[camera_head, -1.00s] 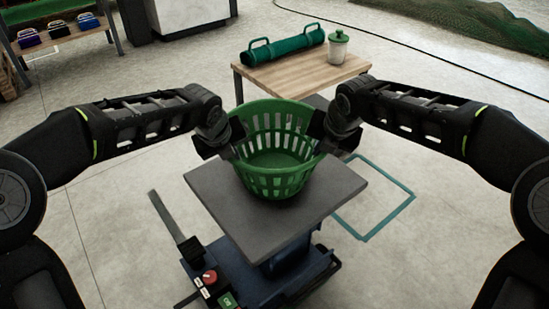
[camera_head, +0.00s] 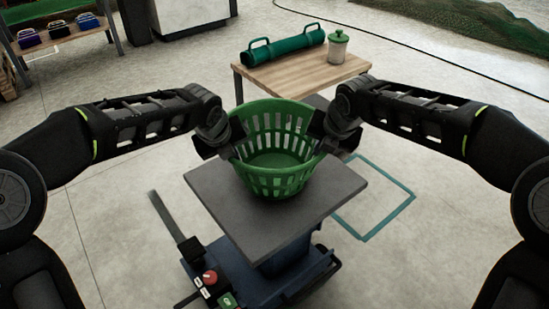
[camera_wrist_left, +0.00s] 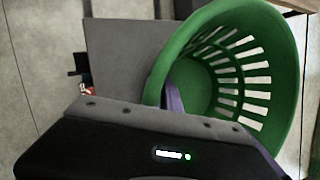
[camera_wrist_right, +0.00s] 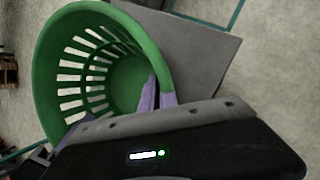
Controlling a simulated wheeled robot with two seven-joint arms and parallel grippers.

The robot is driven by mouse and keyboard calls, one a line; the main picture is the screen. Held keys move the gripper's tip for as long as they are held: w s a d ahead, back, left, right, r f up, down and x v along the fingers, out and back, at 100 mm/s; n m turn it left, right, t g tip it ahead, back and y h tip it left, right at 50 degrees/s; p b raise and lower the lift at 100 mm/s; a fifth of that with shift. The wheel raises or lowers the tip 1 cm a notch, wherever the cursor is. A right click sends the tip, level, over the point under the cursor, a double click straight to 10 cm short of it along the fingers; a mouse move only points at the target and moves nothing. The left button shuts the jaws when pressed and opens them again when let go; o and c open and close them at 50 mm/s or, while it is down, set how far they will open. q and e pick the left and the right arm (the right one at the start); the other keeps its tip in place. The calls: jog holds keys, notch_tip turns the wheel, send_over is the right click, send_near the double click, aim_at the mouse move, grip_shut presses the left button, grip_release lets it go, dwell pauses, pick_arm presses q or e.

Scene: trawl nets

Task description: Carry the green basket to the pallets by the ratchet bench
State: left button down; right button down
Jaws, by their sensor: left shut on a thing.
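The green basket (camera_head: 277,180) is slatted and open-topped. It stands upright on the grey platform (camera_head: 225,205) of a small blue lift cart, or so close above it that I see no gap. My left gripper (camera_head: 232,142) is shut on the basket's left rim. My right gripper (camera_head: 322,138) is at the right rim. The right wrist view shows its purple finger pads (camera_wrist_right: 157,92) close on the rim of the basket (camera_wrist_right: 50,80). The left wrist view shows the basket (camera_wrist_left: 277,40) tilted in the picture, with purple pads at its edge.
A wooden table (camera_head: 290,77) behind the basket holds a green roll with handles (camera_head: 285,46) and a green-lidded jar (camera_head: 338,47). The cart has a red button (camera_head: 210,277). A shelf with small cases (camera_head: 60,30) stands far left. A green net heap (camera_head: 490,22) lies far right. Floor is clear at both sides.

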pick_arm(q)
jog(key=shift+a, duration=0.1)
pick_arm(e)
jog(key=shift+r, duration=0.1)
